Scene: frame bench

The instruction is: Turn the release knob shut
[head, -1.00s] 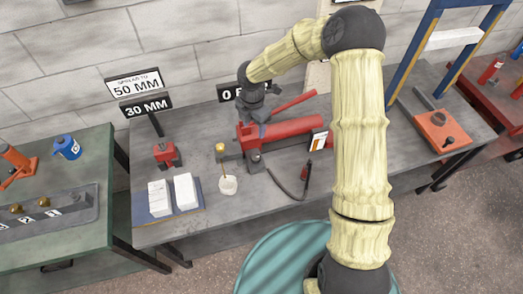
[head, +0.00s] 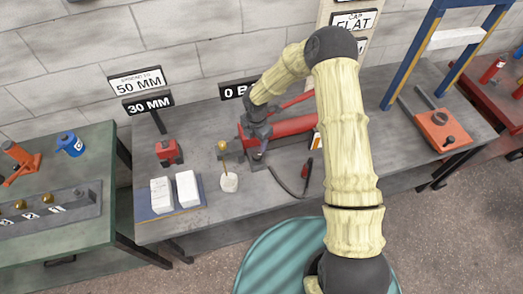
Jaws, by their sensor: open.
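The red hand pump (head: 290,126) lies on the grey bench, with a red lever (head: 297,100) above its body. My gripper (head: 257,152) is at the pump's left front end, pointing down. Its fingers are small and dark here, and they look open. The release knob cannot be made out; the gripper and wrist cover that end of the pump. I cannot tell whether the fingers touch anything.
A brass ball on a thin stem (head: 223,147) stands in a white base (head: 229,182) close left of my gripper. White blocks (head: 187,188) lie on a blue plate further left. A black hose (head: 288,186) curves in front of the pump. A red block (head: 168,152) stands behind.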

